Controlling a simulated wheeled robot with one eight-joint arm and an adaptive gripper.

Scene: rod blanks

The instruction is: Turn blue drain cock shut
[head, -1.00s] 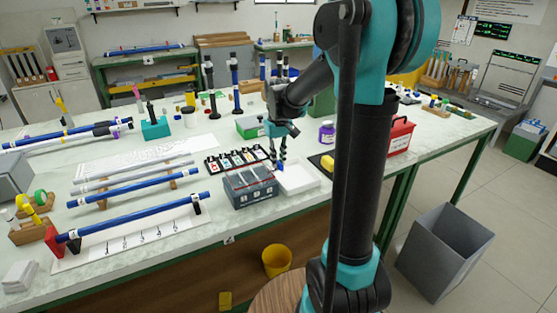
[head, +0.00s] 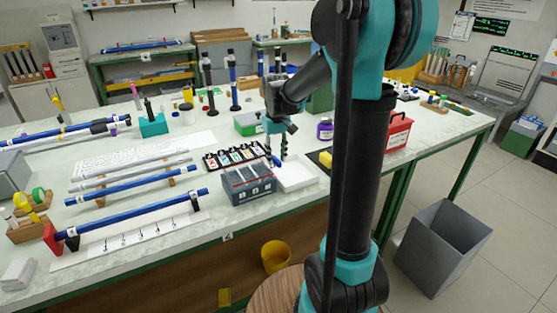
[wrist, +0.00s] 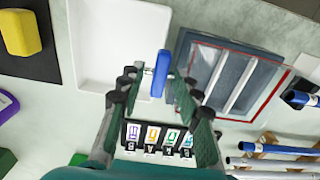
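The blue drain cock (wrist: 161,73) is a small blue lever handle beside the end wall of the grey divided tank (wrist: 181,45), on the side facing the white tray (wrist: 110,45). In the head view the cock (head: 276,160) shows as a small blue piece between the tank (head: 249,184) and the tray (head: 297,176). My gripper (wrist: 156,78) is open, with its fingertips on either side of the handle. A gap shows on the left of the handle; the right finger is very close, and I cannot tell whether it touches. In the head view my gripper (head: 276,154) points down there.
A rack of small coloured cards (head: 235,157) stands behind the tank. A yellow block (wrist: 20,33) on a black pad lies beyond the tray. Blue rods (head: 135,214) on stands lie to the left. A purple jar (head: 325,129) and red box (head: 397,130) stand to the right.

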